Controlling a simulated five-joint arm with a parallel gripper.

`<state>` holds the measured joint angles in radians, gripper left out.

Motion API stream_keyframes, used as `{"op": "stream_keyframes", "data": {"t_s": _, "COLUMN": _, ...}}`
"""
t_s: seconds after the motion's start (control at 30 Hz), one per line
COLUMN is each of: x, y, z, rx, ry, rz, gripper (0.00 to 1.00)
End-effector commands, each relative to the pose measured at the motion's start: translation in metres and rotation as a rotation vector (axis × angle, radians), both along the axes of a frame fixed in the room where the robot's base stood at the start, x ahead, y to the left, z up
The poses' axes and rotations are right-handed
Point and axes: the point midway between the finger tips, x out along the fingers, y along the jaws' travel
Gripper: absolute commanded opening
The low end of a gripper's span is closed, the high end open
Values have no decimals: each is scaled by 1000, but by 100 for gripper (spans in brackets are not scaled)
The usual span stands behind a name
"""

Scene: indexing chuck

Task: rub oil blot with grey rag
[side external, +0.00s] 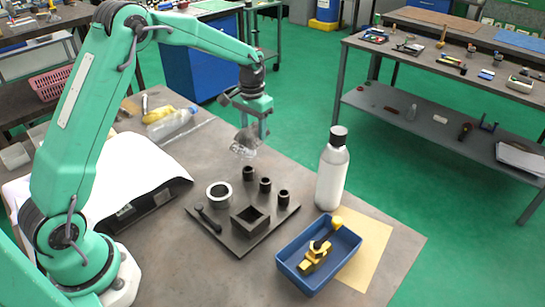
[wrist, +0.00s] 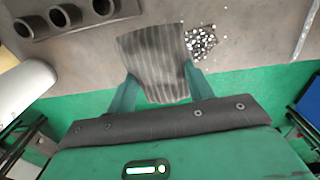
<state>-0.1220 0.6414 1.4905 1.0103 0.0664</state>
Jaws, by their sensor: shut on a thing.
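My gripper (side external: 252,120) is shut on the grey rag (side external: 247,137), low over the back part of the work table. In the wrist view the striped grey rag (wrist: 155,58) sits between the two green fingers (wrist: 161,80) and spreads out beyond them. A speckled, shiny patch of small bits (wrist: 201,42) lies on the table right beside the rag. It also shows as a pale glinting patch (side external: 241,152) just below the rag. I cannot make out a separate oil blot; it may be hidden under the rag.
A dark fixture plate (side external: 240,252) with black cylinders, a ring and a square block stands nearer the camera. A white bottle (side external: 331,178) with a black cap and a blue bin (side external: 290,268) are to the right. A clear bottle (side external: 178,124) lies behind left.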

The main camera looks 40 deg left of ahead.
Motion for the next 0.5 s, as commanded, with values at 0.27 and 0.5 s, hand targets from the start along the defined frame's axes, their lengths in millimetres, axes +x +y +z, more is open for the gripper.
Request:
{"op": "stream_keyframes", "data": {"t_s": 0.27, "x": 4, "y": 3, "z": -2, "rx": 0, "ry": 0, "rz": 0, "gripper": 33}}
{"op": "stream_keyframes", "data": {"t_s": 0.5, "x": 3, "y": 2, "z": -14, "rx": 0, "ry": 1, "rz": 1, "gripper": 33}}
